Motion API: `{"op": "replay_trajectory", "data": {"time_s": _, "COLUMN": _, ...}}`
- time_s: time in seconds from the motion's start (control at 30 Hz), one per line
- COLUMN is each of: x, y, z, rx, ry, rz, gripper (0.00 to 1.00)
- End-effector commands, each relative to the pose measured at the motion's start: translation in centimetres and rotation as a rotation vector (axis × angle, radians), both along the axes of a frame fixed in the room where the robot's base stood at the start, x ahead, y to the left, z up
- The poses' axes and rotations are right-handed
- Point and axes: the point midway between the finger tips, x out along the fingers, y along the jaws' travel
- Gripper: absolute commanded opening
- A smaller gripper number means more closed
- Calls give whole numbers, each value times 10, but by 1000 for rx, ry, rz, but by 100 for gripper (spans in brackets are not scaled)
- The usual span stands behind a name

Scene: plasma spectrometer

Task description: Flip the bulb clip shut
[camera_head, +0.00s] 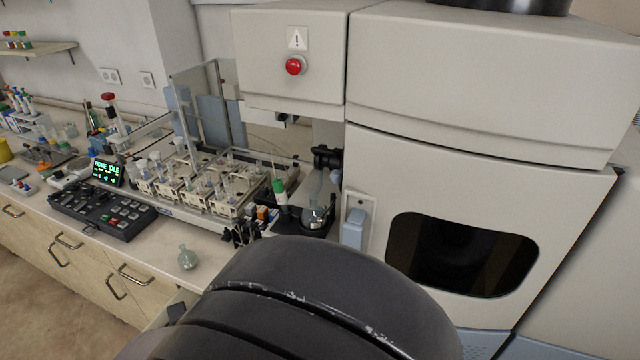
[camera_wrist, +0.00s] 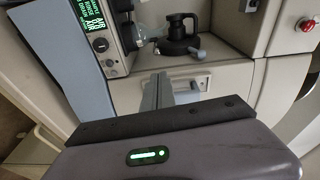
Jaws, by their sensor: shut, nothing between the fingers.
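My gripper (camera_wrist: 162,78) is shut and empty in the wrist view. Its grey fingers are in front of a pale panel, below a black clamp-like fitting (camera_wrist: 180,38) in the picture. That fitting has a round body and a short lever at its right. A clear glass piece (camera_wrist: 144,34) adjoins its left side. In the head view a similar black fitting (camera_head: 326,158) sits beside the spectrometer, above a glass flask (camera_head: 316,216). I cannot tell which part is the bulb clip or how far it stands open. My dark arm hides the foreground of the head view.
The large spectrometer (camera_head: 470,150) with a dark window fills the right. A sample rack (camera_head: 200,190), a keypad (camera_head: 103,210) and a small flask (camera_head: 187,257) occupy the bench at left. A display unit (camera_wrist: 98,40) stands left of the fingers in the wrist view.

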Motion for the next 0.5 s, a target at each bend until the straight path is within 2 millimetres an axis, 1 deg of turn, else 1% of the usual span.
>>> {"op": "replay_trajectory", "data": {"time_s": 0.1, "x": 17, "y": -11, "z": -5, "rx": 3, "ry": -2, "rz": -5, "gripper": 0}}
{"op": "replay_trajectory", "data": {"time_s": 0.3, "x": 53, "y": -32, "z": -5, "rx": 6, "ry": -4, "rz": -6, "gripper": 0}}
{"op": "replay_trajectory", "data": {"time_s": 0.4, "x": 67, "y": -39, "z": -5, "rx": 5, "ry": -5, "rz": -5, "gripper": 0}}
{"op": "replay_trajectory", "data": {"time_s": 0.5, "x": 76, "y": -44, "z": -4, "rx": 5, "ry": -5, "rz": -4, "gripper": 0}}
